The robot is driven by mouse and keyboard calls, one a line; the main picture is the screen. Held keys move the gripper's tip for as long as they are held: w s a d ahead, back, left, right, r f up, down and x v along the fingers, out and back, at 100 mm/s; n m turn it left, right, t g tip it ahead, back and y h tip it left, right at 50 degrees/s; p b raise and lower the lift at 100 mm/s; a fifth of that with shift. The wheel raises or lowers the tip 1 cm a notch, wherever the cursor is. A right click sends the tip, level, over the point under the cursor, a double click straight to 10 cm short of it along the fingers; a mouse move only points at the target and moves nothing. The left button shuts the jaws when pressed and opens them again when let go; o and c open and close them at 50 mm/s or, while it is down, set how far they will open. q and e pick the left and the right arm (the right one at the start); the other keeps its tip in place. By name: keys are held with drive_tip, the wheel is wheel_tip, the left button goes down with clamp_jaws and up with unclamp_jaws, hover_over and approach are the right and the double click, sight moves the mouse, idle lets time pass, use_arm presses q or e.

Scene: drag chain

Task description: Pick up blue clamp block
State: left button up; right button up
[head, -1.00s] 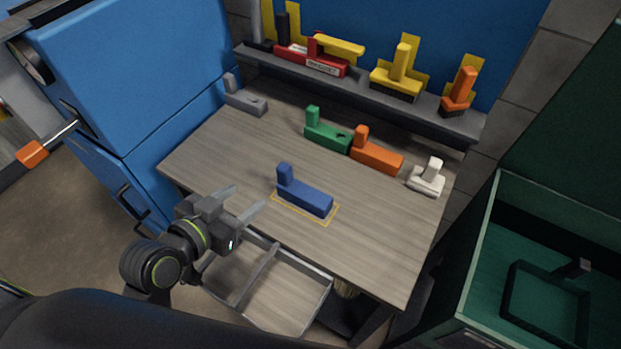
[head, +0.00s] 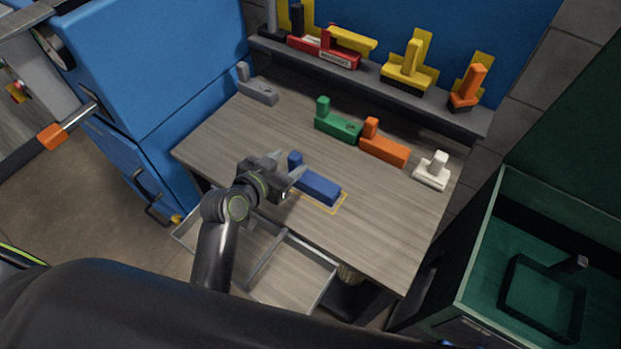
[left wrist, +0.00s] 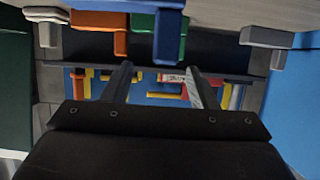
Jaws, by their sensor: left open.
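The blue clamp block (head: 318,187) lies on the wooden table, its long base along a yellow outline and its upright post at the left end. My left gripper (head: 288,166) is open at the post end, its fingers close to the post. In the head view I cannot tell whether they touch it, and the gripper hides part of that end. In the left wrist view, the open fingers (left wrist: 158,78) point forward with nothing held between them, and a blue edge (left wrist: 150,4) shows at the top border. My right gripper is not in view.
Green (head: 338,126), orange (head: 384,150) and white (head: 431,171) blocks stand behind the blue one. A grey block (head: 258,91) is at the far left corner. A shelf (head: 440,104) holds red and yellow pieces. An open drawer (head: 290,272) juts out below the front edge.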

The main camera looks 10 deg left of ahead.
sight(294, 157)
use_arm(q)
drive_tip(key=x, duration=0.2)
drive_tip(key=p+x, duration=0.1)
drive_tip(key=shift+w+a, duration=0.1)
drive_tip(key=shift+a, duration=0.15)
drive_tip(key=shift+x, duration=0.85)
drive_tip(key=shift+f, duration=0.1)
drive_tip(key=shift+c, duration=0.4)
clamp_jaws()
